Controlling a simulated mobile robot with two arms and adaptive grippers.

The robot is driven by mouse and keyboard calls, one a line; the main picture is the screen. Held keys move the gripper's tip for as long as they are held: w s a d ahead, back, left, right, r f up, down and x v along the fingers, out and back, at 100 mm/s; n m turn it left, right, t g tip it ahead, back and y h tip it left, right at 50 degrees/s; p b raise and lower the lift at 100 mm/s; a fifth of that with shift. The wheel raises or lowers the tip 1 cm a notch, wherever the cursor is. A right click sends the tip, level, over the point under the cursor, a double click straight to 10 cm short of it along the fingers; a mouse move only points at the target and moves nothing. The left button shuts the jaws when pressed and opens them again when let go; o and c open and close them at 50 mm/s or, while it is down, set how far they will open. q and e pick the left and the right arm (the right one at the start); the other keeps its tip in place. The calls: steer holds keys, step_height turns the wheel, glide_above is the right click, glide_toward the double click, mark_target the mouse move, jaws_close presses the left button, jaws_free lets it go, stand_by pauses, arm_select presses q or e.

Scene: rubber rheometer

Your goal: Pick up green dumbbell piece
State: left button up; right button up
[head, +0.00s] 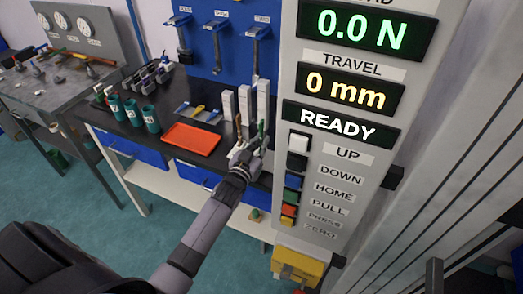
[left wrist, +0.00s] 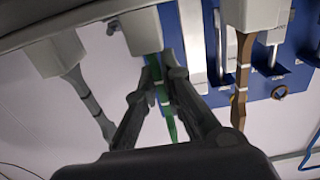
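The green dumbbell piece (left wrist: 158,72) is a thin strip hanging from a pale grey holder block (left wrist: 132,22) in the left wrist view. In the head view it shows as a small green upright strip (head: 261,129) at the bench's right end. My left gripper (head: 252,143) is there, and its fingers (left wrist: 160,80) lie on either side of the strip. The fingertips are very close to it; I cannot tell whether they press on it. A brown piece (left wrist: 243,75) hangs to the right, a grey piece (left wrist: 92,102) to the left. My right gripper is not in view.
The testing machine's panel (head: 345,120), reading 0.0 N and READY, stands close right of the gripper. White upright blocks (head: 228,106) stand just behind. A red tray (head: 191,139) and teal cups (head: 150,118) are on the dark bench to the left. Tools hang on a blue board (head: 215,40).

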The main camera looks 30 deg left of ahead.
arm_select(q)
jaws_close()
steer(key=shift+r, duration=0.1)
step_height(320, 180, up, 20)
steer(key=shift+b, duration=0.35)
stand_by(1.3)
